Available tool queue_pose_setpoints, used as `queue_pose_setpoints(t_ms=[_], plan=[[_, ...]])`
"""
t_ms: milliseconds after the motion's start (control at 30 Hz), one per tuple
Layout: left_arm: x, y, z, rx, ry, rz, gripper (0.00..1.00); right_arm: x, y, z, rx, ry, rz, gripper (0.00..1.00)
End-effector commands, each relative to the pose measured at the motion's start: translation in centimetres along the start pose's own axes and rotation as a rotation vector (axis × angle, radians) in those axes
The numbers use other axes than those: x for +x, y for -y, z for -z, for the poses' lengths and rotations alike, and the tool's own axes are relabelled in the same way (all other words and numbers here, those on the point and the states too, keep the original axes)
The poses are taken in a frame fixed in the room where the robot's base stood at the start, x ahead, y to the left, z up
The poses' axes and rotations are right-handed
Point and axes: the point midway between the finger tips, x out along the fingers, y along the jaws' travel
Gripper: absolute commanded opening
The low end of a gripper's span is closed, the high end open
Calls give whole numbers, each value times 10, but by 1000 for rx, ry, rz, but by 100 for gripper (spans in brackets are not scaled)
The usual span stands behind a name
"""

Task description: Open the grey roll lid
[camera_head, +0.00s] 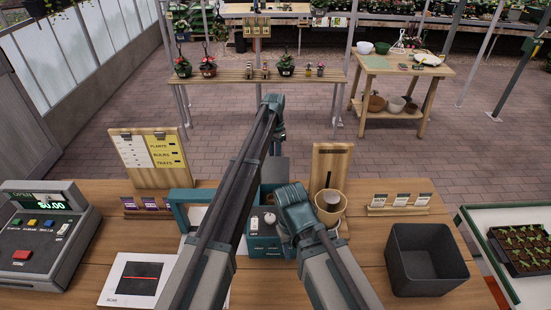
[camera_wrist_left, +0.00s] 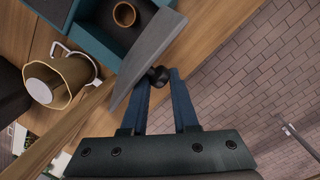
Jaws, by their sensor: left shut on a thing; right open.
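A teal box (camera_head: 264,246) stands on the counter, partly hidden behind my arms. In the left wrist view the box (camera_wrist_left: 92,30) is at least partly open, and a brown pot (camera_wrist_left: 124,14) shows inside it. The grey lid (camera_wrist_left: 150,52) is a tilted slab at the box's edge, with a dark round knob (camera_wrist_left: 158,76). My left gripper (camera_wrist_left: 161,82) is shut on this knob. In the head view my left arm hides that grip. My right gripper (camera_head: 291,213) is open, low by the right side of the box; its fingertips are hard to make out.
A beige jug (camera_head: 329,208) and a wooden board (camera_head: 330,168) stand close right of the box. A dark grey bin (camera_head: 426,260) is farther right. A cash register (camera_head: 38,238) and scan pad (camera_head: 138,279) are at left. Brick floor lies beyond the counter.

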Motion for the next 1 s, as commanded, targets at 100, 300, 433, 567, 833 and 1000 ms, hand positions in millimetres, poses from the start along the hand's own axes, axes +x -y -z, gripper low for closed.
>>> queue_pose_setpoints(t_ms=[100, 300, 433, 567, 833, 1000], plan=[[0, 9, -3, -8, 0, 13, 0, 1, 0, 0, 0, 0, 0, 50], [0, 9, -3, -8, 0, 13, 0, 1, 0, 0, 0, 0, 0, 50], [0, 8, -3, -8, 0, 13, 47, 0, 0, 0, 0, 0, 0, 50], [0, 7, -3, -6, 1, 11, 62, 1, 0, 0, 0, 0, 0, 50], [0, 4, -2, -4, 2, 8, 62, 0, 0, 0, 0, 0, 0, 50], [-2, 3, -1, -3, 2, 7, 62, -2, 0, 0, 0, 0, 0, 50]])
